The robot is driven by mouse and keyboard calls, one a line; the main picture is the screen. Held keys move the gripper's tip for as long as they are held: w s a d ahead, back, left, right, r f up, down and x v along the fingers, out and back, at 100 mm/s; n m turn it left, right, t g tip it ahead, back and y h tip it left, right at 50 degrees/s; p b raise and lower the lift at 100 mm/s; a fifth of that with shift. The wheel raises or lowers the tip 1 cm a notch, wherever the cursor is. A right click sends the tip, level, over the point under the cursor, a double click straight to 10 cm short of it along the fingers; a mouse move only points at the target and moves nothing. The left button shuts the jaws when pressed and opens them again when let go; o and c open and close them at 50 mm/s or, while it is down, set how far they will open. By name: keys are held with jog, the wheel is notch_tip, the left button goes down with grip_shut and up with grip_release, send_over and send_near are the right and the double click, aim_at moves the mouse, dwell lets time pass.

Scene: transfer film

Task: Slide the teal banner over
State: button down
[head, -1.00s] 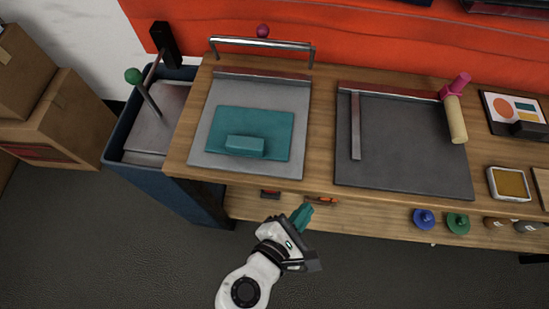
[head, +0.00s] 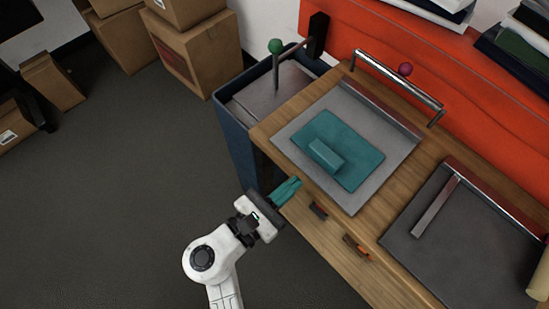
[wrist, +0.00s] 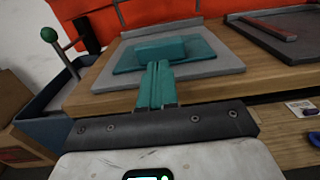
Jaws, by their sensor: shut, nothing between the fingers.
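The teal banner (head: 362,153) lies flat on a light grey plate (head: 346,199) on the wooden bench, with a teal block (head: 326,156) on top near its front edge. Both also show in the wrist view, the banner (wrist: 208,50) and the block (wrist: 160,48) on it. My gripper (head: 290,185) has teal fingers, pressed together and empty. It is just off the bench's front edge, in front of the plate. In the wrist view the fingers (wrist: 157,72) point towards the block and hide part of the plate's front edge.
A blue bin (head: 238,140) with a green-knobbed lever (head: 275,47) stands left of the bench. A metal bar (head: 398,79) runs behind the plate. A dark board (head: 465,262) with a metal strip lies to the right. Cardboard boxes (head: 192,52) stand far left; the floor before them is clear.

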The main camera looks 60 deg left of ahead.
aim_at(322, 159)
jog(key=x, duration=0.7)
jog(key=shift+p, duration=0.35)
jog(key=shift+b+x, duration=0.3)
jog(key=shift+x, duration=1.25)
jog(key=shift+s+d, duration=0.1)
